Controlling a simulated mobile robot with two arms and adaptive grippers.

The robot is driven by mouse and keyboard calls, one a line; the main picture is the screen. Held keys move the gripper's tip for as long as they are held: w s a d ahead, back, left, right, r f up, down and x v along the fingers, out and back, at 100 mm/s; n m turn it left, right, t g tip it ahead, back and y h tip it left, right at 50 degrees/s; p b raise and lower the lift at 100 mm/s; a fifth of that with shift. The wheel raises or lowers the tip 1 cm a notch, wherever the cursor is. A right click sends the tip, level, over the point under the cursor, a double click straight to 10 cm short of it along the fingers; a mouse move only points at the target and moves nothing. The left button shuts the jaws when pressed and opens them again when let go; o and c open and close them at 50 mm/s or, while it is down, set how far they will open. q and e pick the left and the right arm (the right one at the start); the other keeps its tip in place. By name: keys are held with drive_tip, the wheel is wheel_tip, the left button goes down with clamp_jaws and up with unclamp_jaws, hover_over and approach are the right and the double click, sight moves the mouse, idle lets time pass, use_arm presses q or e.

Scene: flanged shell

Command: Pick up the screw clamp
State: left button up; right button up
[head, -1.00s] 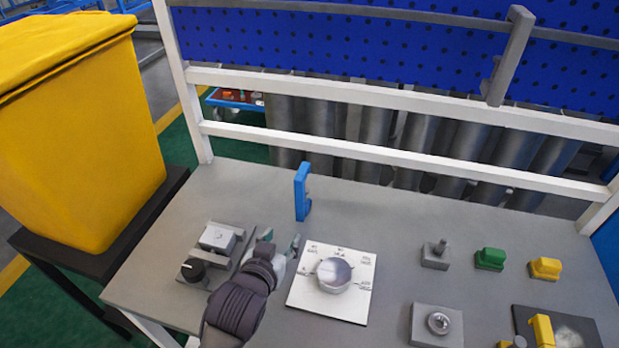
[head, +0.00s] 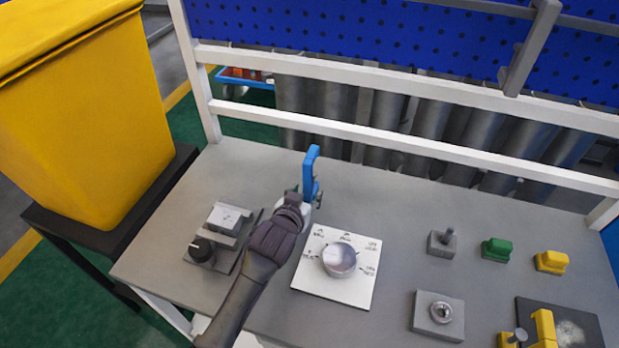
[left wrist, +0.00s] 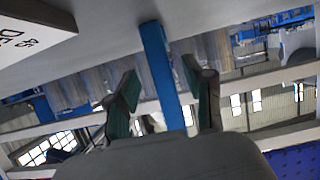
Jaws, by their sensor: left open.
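The blue screw clamp (head: 309,168) stands upright near the back edge of the grey table. Its lower part is partly hidden behind my left gripper (head: 306,196), which has reached it from the front. In the left wrist view, the clamp's blue bar (left wrist: 162,72) runs between the two green-padded fingers of my left gripper (left wrist: 160,95). The fingers are open, with a gap showing on both sides of the bar. My right gripper is in neither view.
A white marked plate with a round metal shell (head: 340,259) lies right of my left arm. A grey fixture with a black knob (head: 201,250) is to the left. Several grey, green and yellow parts stand at right. A white rail (head: 400,150) runs behind the table.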

use_arm(q)
drive_tip(key=x, duration=0.3)
drive_tip(key=shift+w+f, duration=0.25)
drive_tip(key=shift+f, duration=0.05)
clamp_jaws()
drive_tip(key=shift+r, duration=0.1)
